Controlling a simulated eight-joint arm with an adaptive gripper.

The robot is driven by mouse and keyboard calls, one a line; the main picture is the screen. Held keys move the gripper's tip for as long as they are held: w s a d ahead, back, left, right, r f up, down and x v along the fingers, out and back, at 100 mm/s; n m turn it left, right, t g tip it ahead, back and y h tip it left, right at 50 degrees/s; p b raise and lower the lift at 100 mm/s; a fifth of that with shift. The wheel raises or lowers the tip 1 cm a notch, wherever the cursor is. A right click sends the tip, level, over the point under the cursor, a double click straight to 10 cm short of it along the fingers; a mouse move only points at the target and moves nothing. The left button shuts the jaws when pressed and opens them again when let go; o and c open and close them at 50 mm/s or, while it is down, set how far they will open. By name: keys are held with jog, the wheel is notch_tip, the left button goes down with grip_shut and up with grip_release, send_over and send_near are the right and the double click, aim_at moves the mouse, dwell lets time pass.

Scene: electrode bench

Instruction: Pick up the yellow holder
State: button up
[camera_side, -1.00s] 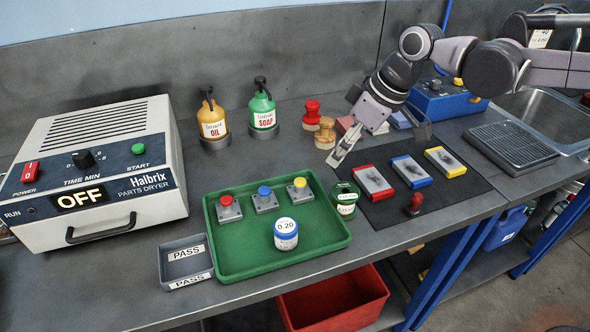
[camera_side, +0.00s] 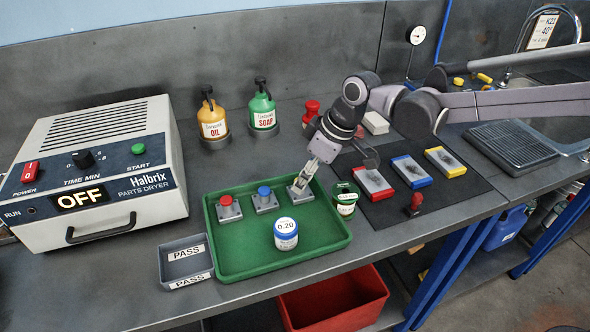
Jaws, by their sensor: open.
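The yellow holder, a grey block that showed a yellow knob a second ago, stands at the right back of the green tray (camera_side: 240,264). Its grey base (camera_side: 299,193) shows, while its yellow top is hidden behind my gripper (camera_side: 300,184). My gripper points down over the holder with its jaws open, the fingertips at the height of its top. I cannot tell whether they touch it. The red holder (camera_side: 229,207) and blue holder (camera_side: 265,199) stand to its left in the same tray.
A blue-lidded 0.20 jar (camera_side: 286,234) stands in the tray's front. A green-lidded jar (camera_side: 344,197) is close by on the right. A grey PASS box (camera_side: 187,262) is at left front. A black mat (camera_side: 446,198) holds red, blue and yellow-framed pads.

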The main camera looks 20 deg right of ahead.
jog(key=shift+x, duration=1.3)
grip_shut()
jog(key=shift+r, duration=0.2)
